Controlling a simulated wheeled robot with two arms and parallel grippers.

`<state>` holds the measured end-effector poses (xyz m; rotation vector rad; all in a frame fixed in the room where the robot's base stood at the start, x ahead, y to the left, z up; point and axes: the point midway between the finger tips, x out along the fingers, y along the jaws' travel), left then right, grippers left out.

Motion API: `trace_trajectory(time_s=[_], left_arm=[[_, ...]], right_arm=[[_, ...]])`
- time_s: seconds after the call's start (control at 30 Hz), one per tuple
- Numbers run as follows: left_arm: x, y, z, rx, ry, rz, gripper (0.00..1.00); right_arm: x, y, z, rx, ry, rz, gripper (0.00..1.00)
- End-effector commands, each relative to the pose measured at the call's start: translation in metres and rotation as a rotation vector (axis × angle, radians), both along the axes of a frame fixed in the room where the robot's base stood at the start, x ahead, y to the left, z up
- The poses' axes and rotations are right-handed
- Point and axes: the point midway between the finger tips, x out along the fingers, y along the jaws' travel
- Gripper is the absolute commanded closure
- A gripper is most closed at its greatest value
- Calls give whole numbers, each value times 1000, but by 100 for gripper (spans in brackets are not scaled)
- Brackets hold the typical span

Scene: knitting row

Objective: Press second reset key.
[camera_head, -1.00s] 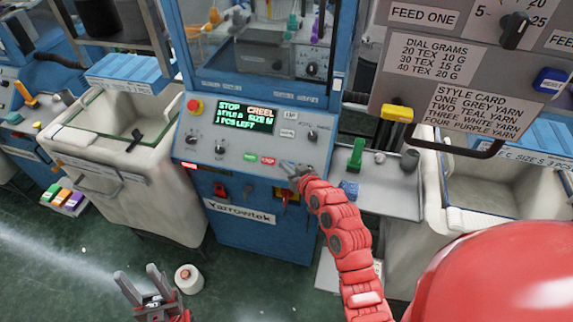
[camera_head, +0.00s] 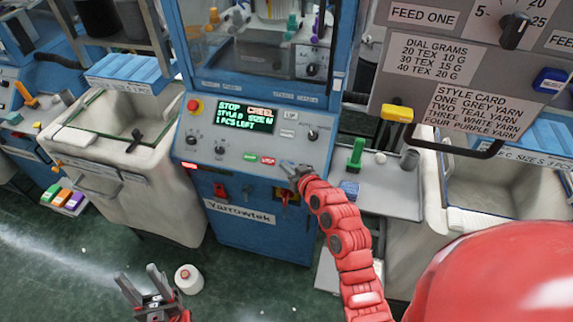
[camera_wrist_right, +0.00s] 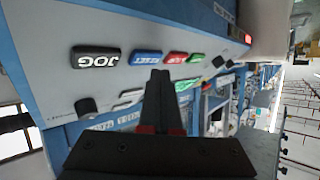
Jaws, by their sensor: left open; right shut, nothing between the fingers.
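The knitting machine's control panel (camera_head: 225,153) carries a screen (camera_head: 244,117) reading STOP, CREEL and 1 PCS LEFT. My right gripper (camera_head: 289,169) is shut and empty at the panel's lower right. My left gripper (camera_head: 138,272) is open and empty, low above the floor.
A red stop button (camera_head: 194,105) sits at the panel's upper left. A side shelf (camera_head: 400,198) with a green part (camera_head: 356,155) lies right of the panel. A white yarn cone (camera_head: 188,279) stands on the floor near my left gripper. A pale bin (camera_head: 165,190) stands left.

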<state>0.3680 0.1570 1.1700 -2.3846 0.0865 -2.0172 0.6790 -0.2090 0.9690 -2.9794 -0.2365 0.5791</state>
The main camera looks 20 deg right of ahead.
Motion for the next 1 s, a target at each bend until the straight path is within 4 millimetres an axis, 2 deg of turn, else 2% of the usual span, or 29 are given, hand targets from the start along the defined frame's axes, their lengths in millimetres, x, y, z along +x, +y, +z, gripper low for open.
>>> trace_trajectory(time_s=[0.4,0.73,1.0], left_arm=[[0,0,-1,0,0,0,50],[0,0,-14,0,0,0,50],[0,0,-14,0,0,0,50]], right_arm=[[0,0,0,0,0,0,100],[3,-2,-8,0,1,0,100],[4,-3,-7,0,1,0,100]])
